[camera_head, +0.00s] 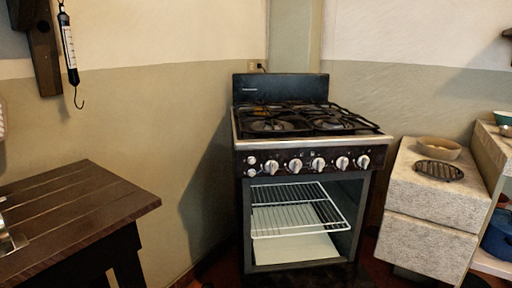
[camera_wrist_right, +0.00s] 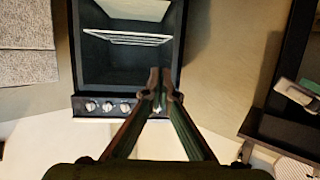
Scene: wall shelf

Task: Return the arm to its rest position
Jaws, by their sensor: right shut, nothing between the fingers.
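My right gripper (camera_wrist_right: 160,83) shows in the right wrist view with its two fingertips together and nothing between them. Behind its tips, in the same view, is the stove (camera_wrist_right: 90,90) with its open oven and knobs, which appears upside down. I cannot tell the exact gap between fingertips and stove. Neither gripper shows in the head view. The stove (camera_head: 300,172) stands in the middle of the head view, with black grates on top and a wire rack (camera_head: 290,208) in the open oven.
A dark wooden table (camera_head: 75,215) stands at the left. A stone block (camera_head: 430,195) at the right bears a bowl (camera_head: 438,148) and a small grate (camera_head: 438,171). Shelves with a blue pot (camera_head: 498,238) stand at the far right. A scale (camera_head: 68,45) hangs on the left wall.

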